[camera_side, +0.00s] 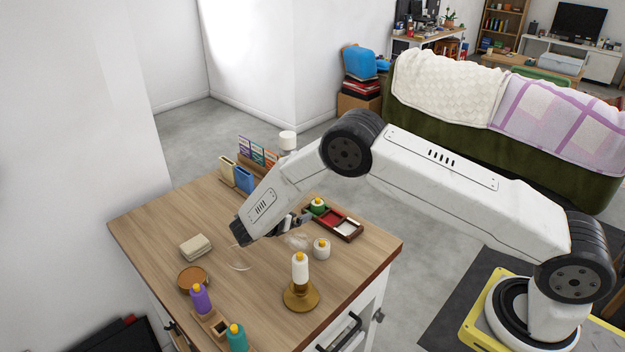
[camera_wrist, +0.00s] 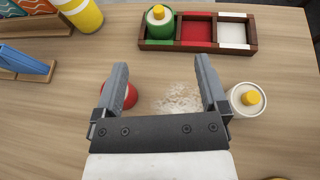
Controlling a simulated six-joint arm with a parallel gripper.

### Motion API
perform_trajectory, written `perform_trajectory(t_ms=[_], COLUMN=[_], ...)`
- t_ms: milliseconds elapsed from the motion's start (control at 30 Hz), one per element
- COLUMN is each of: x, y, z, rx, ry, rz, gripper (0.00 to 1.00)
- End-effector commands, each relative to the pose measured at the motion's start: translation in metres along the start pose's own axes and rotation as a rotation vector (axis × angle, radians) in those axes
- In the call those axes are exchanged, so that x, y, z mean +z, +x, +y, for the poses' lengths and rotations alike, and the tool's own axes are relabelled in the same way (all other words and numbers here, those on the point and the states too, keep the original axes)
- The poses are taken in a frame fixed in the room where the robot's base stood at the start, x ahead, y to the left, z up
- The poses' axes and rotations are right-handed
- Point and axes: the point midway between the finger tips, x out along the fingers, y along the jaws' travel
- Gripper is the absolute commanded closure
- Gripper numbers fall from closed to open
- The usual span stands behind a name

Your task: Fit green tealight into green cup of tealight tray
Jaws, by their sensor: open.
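The dark red tealight tray (camera_wrist: 197,46) lies at the top of the wrist view, with a green, a red and a white compartment. The green tealight (camera_wrist: 160,25) with a yellow top stands upright in the left, green compartment; whether it sits fully down I cannot tell. In the side view the green tealight (camera_side: 318,206) is at the tray's (camera_side: 347,237) far left end. My gripper (camera_wrist: 161,68) is open and empty, on the near side of the tray and apart from the green tealight. My gripper (camera_side: 301,222) is partly hidden by my wrist in the side view.
A red tealight (camera_wrist: 130,95) is partly hidden by my left finger. A white tealight (camera_wrist: 241,106) stands right of my right finger. A whitish clear patch (camera_wrist: 178,98) lies between them. A white candle (camera_side: 300,268) on a brass holder (camera_side: 300,297) stands nearer the front.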

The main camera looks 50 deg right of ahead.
Motion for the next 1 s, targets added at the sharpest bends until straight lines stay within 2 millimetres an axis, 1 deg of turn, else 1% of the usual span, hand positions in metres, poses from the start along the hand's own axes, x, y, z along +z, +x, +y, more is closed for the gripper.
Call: perform_trajectory(t_ms=[400, 567, 667, 767, 867, 1000], x=[0.000, 0.004, 0.009, 0.016, 0.023, 0.034], y=[0.000, 0.000, 0.000, -0.001, -0.004, -0.012], z=[0.000, -0.005, -0.012, -0.023, -0.039, -0.064], rx=[-0.001, -0.015, -0.036, -0.071, -0.116, -0.192], ry=[0.002, 0.024, 0.058, 0.114, 0.190, 0.320], rz=[0.002, 0.030, 0.077, 0.147, 0.233, 0.363], gripper=[0.07, 0.07, 0.07, 0.07, 0.07, 0.07])
